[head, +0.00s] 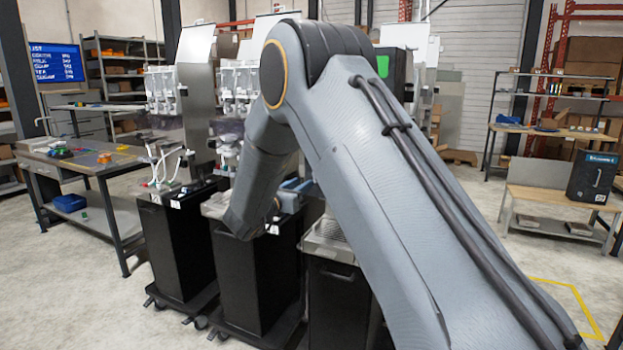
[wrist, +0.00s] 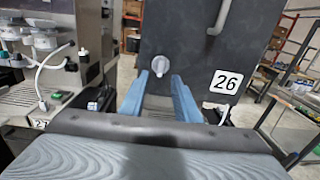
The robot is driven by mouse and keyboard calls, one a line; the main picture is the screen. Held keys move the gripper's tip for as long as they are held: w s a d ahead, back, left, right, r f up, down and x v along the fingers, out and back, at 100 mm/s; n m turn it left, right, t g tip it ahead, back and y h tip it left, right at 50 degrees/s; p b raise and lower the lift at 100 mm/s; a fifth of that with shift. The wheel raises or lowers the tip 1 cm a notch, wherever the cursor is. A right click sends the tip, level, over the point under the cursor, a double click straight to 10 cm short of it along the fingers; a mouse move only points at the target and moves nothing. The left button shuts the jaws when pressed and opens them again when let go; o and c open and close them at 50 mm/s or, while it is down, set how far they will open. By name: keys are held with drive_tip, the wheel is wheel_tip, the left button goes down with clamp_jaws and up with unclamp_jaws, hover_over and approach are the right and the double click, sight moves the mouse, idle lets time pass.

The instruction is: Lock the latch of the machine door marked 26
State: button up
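The machine door (wrist: 193,45) is a dark panel in the wrist view, with a white plate reading 26 (wrist: 226,82) at its lower right. A round pale latch knob (wrist: 161,66) sits on the door at its lower left. A grey bar handle (wrist: 219,17) is higher up on the right. My gripper (wrist: 161,82) has blue fingers, spread apart and empty. The knob shows beyond the fingertips, between them; I cannot tell how far off it is. In the head view my arm hides the door and the knob.
In the head view a row of black dispenser cabinets (head: 176,245) stands close together. A workbench (head: 92,165) is at the left. Open floor lies around.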

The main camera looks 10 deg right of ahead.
drive_tip(key=p+x, duration=0.3)
drive_tip(key=x, duration=0.4)
drive_tip(key=shift+w+d, duration=0.25)
drive_tip(key=shift+d, duration=0.05)
clamp_jaws()
